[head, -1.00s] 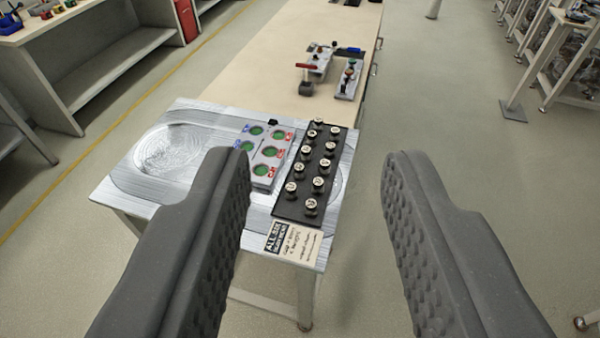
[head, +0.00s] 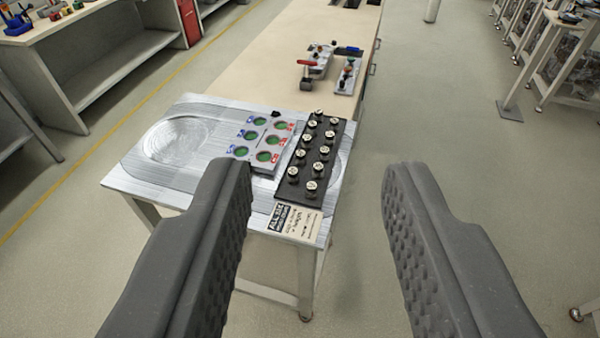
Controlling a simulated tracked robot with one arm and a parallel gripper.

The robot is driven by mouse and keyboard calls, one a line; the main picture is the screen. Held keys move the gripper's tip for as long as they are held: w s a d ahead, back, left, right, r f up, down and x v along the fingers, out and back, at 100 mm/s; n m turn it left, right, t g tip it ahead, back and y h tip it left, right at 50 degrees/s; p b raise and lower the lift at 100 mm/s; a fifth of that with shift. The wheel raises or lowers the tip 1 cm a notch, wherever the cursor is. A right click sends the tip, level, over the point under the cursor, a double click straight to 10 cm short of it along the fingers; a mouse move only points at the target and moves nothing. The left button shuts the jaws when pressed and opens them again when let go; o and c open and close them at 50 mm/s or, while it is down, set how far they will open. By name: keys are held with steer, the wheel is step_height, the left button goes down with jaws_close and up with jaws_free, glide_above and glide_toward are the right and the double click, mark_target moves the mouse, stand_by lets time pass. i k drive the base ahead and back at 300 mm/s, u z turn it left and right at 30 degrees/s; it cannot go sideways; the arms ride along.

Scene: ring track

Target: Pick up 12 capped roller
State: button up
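Several capped rollers stand upright in a black rack (head: 284,194) on a small metal-topped table (head: 130,182). Their pale round caps carry dark marks too small to read, so I cannot tell which is number 12. One capped roller (head: 312,187) stands at the near right end of the rack, and another (head: 319,114) at the far end. My gripper (head: 318,170) is open with its two dark, bumpy fingers wide apart. Nothing is between the fingertips. The rack lies beyond and slightly left of the gap's middle, apart from the fingers.
A grey plate with green round recesses (head: 249,135) lies left of the rack. A printed card (head: 294,222) lies at the table's near edge. A long bench (head: 265,68) with tools stands behind. Open floor (head: 450,135) lies to the right.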

mark_target(301, 160)
steer(key=k, duration=1.05)
steer(key=u, duration=0.2)
steer(key=i, duration=0.85)
steer(key=z, duration=0.35)
steer(key=i, duration=1.25)
steer(key=z, duration=0.8)
